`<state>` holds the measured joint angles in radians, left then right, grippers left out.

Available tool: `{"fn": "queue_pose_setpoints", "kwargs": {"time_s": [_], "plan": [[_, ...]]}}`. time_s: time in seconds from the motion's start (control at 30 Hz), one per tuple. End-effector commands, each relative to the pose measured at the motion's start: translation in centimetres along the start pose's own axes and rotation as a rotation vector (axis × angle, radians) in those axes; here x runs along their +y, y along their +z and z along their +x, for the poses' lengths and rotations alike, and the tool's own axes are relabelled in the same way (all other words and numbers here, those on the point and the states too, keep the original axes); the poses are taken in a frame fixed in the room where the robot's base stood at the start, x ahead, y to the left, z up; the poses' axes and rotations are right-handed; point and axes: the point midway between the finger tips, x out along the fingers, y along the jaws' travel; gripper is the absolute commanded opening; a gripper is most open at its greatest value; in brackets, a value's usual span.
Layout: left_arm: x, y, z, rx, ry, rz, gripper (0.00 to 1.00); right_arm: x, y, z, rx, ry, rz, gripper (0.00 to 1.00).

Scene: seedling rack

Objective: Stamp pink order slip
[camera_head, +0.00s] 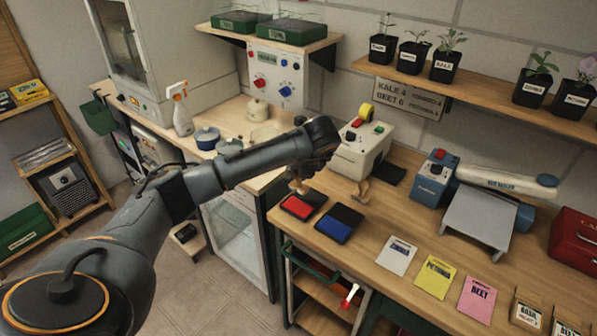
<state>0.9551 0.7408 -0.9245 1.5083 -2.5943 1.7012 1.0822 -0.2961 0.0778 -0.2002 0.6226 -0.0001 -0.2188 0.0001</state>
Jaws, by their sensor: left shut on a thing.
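The pink order slip (477,298), marked BEET, lies flat on the wooden bench at the front right. My left gripper (303,178) is shut on a wooden stamp (299,188), largely hidden by the gripper. The stamp is over the red ink pad (297,206); I cannot tell whether it touches the pad. The blue ink pad (339,223) lies just right of the red one. My right gripper is not in view.
A yellow slip (436,277) and a white slip (397,256) lie left of the pink one. Seed packets (526,314) lie to its right. A cream machine (361,150), a blue device with a grey plate (480,217) and a red box (575,240) stand behind.

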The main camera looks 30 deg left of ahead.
Motion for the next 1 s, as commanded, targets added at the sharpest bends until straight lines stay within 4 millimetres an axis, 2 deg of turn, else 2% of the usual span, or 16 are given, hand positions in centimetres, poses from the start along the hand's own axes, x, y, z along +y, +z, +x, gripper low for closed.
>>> {"fn": "queue_pose_setpoints", "kwargs": {"time_s": [0.6, 1.0], "plan": [[-1.1, -2.7, 4.6, 0.002, -0.001, 0.003, 0.06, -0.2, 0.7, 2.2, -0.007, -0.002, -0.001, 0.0], [-1.2, -2.9, 5.0, 0.0, -0.002, 0.003, 0.06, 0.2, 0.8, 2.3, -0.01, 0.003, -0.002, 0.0]]}}
